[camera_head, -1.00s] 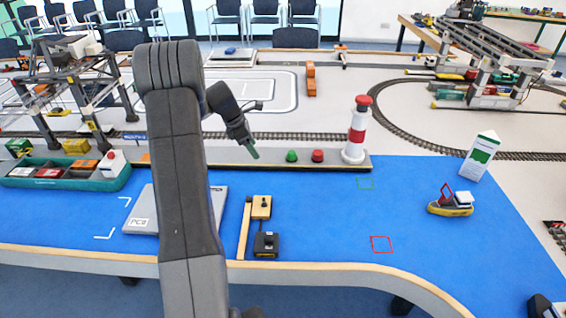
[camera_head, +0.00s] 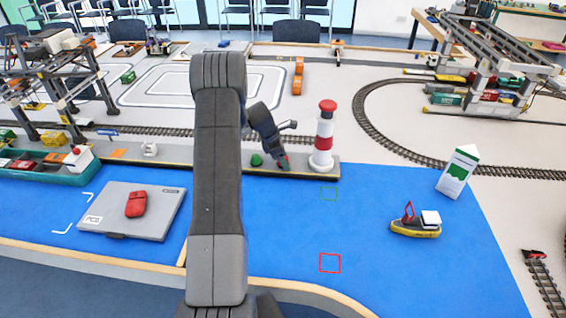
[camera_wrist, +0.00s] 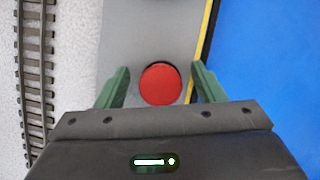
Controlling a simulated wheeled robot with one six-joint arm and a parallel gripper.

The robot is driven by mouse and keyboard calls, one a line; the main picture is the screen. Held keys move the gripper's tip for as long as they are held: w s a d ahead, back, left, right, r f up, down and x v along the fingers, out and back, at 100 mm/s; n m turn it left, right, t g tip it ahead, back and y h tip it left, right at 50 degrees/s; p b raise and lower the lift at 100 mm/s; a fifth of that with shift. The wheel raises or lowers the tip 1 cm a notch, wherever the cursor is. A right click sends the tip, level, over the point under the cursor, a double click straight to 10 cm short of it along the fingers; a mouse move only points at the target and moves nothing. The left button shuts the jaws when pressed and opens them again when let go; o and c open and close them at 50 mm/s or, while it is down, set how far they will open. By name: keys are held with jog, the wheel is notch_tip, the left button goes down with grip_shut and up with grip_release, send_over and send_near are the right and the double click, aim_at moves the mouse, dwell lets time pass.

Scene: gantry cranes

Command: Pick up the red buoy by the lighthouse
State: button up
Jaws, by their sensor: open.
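The red buoy (camera_wrist: 161,84) lies between the two green fingers of my gripper (camera_wrist: 160,86) in the wrist view. The fingers stand apart, with a gap on each side of the buoy. In the head view my gripper (camera_head: 284,162) is over the grey quay strip, and its fingers mostly hide the buoy. The red and white striped lighthouse (camera_head: 325,138) stands upright just right of my gripper. The green buoy (camera_head: 256,160) sits just left of it.
The grey quay (camera_head: 222,160) borders the blue water mat (camera_head: 300,225). A yellow boat (camera_head: 416,226), a white and green carton (camera_head: 457,172) and a grey laptop-like slab (camera_head: 135,208) with a red mouse-shaped thing (camera_head: 136,204) stand around. Rails run behind the quay.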

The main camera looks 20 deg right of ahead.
jog(key=c, duration=1.1)
jog(key=shift+o, duration=0.2)
jog(key=shift+r, duration=0.1)
